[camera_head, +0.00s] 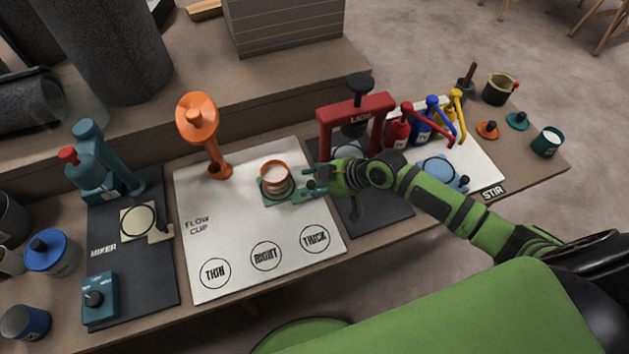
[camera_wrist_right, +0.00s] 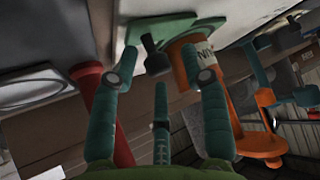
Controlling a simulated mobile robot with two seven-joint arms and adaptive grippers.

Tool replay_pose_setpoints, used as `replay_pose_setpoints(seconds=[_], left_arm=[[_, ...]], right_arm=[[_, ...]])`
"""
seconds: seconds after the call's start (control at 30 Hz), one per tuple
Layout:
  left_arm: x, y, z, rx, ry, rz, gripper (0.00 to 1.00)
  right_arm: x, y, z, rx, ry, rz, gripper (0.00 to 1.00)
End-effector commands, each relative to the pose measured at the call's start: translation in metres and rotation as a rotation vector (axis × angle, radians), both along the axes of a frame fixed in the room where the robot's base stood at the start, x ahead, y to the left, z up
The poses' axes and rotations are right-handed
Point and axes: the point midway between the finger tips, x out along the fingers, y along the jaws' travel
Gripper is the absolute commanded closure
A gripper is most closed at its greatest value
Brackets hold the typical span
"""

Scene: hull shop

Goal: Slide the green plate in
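The green plate (camera_head: 268,199) lies on the white flow cup mat (camera_head: 220,265), with an orange cup (camera_head: 274,180) of pale contents standing on it. My right gripper (camera_head: 310,183) is at the plate's right side, low over the mat. In the right wrist view my gripper (camera_wrist_right: 162,75) has its fingers spread apart. The green plate (camera_wrist_right: 150,27) shows beyond the fingertips, with a dark upright knob (camera_wrist_right: 154,55) between them; I cannot tell whether any finger touches it. The orange cup (camera_wrist_right: 186,55) is close by the right finger. My left gripper is out of view.
An orange stand (camera_head: 200,125) rises behind the cup. A red press (camera_head: 356,112) stands behind my right gripper. Red, blue and yellow pump bottles (camera_head: 430,125) stand to its right. The mixer station (camera_head: 135,260) is at the left. The mat's front, with three printed circles, is clear.

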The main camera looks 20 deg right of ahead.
Motion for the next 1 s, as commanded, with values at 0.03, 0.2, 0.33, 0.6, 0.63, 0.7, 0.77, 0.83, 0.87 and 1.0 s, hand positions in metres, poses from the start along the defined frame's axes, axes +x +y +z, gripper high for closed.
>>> replay_pose_setpoints(seconds=[0.03,0.2,0.33,0.6,0.63,0.7,0.77,0.83,0.87,1.0], left_arm=[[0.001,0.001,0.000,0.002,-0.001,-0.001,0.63],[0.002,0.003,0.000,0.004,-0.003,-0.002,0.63],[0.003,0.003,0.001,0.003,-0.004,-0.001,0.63],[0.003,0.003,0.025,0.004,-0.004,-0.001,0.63],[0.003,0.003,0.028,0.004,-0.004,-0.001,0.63],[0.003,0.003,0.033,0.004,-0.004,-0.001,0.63],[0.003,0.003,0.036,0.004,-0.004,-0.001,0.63],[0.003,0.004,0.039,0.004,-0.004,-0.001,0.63],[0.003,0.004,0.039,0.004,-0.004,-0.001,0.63],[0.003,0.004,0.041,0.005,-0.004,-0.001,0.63]], right_arm=[[0.000,0.000,0.000,0.000,0.000,0.000,0.70],[0.000,0.000,0.001,0.001,-0.002,-0.001,1.00],[0.001,0.001,0.002,0.002,-0.003,-0.001,1.00],[0.000,0.056,0.009,0.012,-0.006,0.000,1.00],[0.000,0.065,0.009,0.013,-0.005,0.001,1.00],[-0.001,0.085,0.008,0.012,-0.006,0.000,1.00],[-0.001,0.100,0.008,0.012,-0.006,0.001,1.00],[-0.001,0.113,0.007,0.010,-0.008,-0.001,1.00],[-0.001,0.118,0.007,0.010,-0.008,-0.001,1.00],[0.000,0.130,0.006,0.009,-0.012,-0.001,1.00]])
